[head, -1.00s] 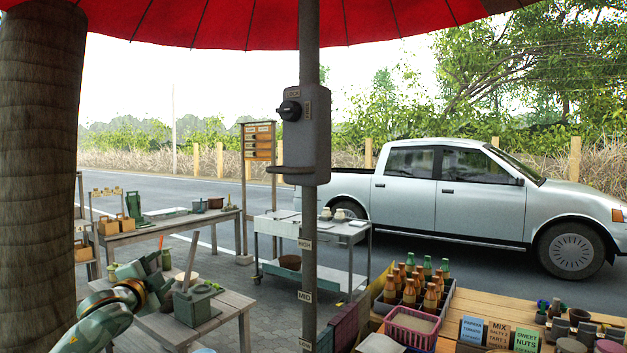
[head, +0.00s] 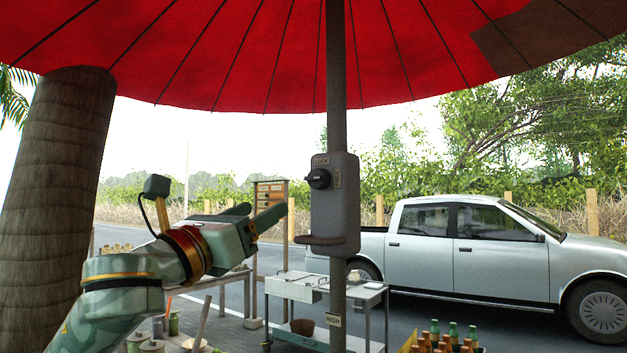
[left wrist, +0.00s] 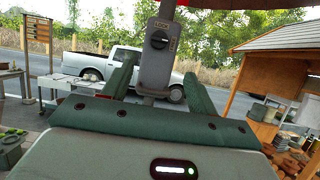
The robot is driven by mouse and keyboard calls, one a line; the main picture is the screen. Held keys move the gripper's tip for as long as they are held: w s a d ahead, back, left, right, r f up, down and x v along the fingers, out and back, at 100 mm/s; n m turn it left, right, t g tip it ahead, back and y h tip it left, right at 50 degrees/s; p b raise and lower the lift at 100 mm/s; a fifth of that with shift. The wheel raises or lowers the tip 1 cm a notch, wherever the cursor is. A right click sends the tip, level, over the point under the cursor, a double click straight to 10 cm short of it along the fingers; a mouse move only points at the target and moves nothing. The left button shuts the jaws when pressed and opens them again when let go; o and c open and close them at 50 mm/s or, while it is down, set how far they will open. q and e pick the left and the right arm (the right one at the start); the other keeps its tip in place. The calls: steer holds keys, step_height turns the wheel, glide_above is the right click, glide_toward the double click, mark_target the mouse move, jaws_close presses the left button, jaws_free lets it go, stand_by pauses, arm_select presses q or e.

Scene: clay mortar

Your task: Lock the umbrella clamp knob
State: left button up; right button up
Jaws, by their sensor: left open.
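The umbrella clamp is a grey box (head: 336,215) on the umbrella pole (head: 337,75), with a black knob (head: 318,179) on its face. A small label (head: 321,160) sits above the knob. In the left wrist view the knob (left wrist: 158,40) shows ahead, between and beyond the two fingers. My left gripper (head: 268,212) is left of the clamp in the head view, its fingers pointing toward it. It is open and empty, apart from the knob. In the left wrist view its fingers (left wrist: 160,85) stand wide apart. My right gripper is not in view.
A curved bar (head: 320,240) juts from the lower part of the clamp. A thick trunk (head: 55,200) stands at left. The red canopy (head: 230,60) is overhead. A metal cart (head: 300,290) and a silver pickup (head: 470,250) are behind the pole. The space between gripper and knob looks clear.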

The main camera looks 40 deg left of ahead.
arm_select(q)
steer(key=p, duration=0.5)
glide_toward(315, 179)
steer(key=r, duration=0.2)
steer(key=x, duration=0.2)
steer(key=f+p+x, duration=0.1)
steer(key=x, duration=0.2)
steer(key=p+x, duration=0.1)
steer(key=x, duration=0.2)
steer(key=shift+w+f, duration=0.25)
steer(key=shift+w, duration=0.05)
steer(key=c, duration=1)
